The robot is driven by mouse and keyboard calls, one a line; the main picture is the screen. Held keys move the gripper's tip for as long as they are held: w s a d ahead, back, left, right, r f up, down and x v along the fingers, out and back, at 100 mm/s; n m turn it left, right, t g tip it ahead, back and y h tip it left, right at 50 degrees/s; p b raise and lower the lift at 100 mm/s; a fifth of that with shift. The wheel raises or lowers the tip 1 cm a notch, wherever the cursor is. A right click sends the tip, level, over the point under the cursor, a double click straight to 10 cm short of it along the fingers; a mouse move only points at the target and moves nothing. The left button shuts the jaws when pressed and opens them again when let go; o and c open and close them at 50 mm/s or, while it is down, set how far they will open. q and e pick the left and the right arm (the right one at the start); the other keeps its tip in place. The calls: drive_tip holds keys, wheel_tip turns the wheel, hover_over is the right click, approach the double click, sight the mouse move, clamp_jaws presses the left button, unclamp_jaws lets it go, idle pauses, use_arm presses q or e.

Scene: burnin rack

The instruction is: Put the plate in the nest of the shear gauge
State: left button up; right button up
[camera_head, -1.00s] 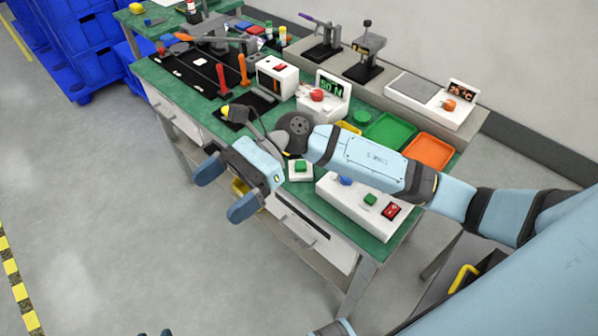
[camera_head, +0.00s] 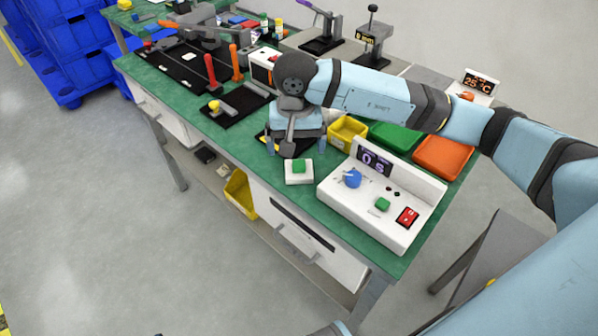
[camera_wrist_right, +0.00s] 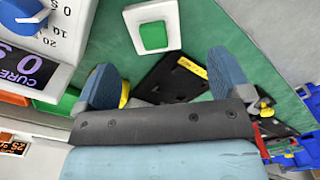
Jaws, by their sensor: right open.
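My right gripper (camera_head: 296,148) points down over the green bench, behind the white box with a green button. In the right wrist view my right gripper (camera_wrist_right: 164,84) is open, with its two blue fingers wide apart and nothing held. A flat black piece with a yellow strip (camera_wrist_right: 178,75) lies on the bench between and beyond the fingers, partly hidden by the gripper. I cannot tell whether it is the plate or a fixture. A black-based press with a small display (camera_head: 371,45) stands at the back; I cannot tell whether it is the shear gauge. My left gripper is out of view.
A white control box (camera_head: 345,205) with a blue knob stands at the front right. The small green-button box (camera_head: 299,171) is close to the gripper. Yellow (camera_head: 347,132), green (camera_head: 394,137) and orange (camera_head: 443,157) trays lie behind. A black fixture with a yellow knob (camera_head: 214,106) stands left.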

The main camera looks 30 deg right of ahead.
sight(299, 164)
drive_tip(key=f, duration=0.6)
drive_tip(key=shift+s+d+f+b, duration=0.15)
drive_tip(key=shift+s+f+b, duration=0.15)
drive_tip(key=shift+s+b, duration=0.05)
drive_tip(key=c, duration=1.1)
drive_tip(key=shift+r, duration=0.15)
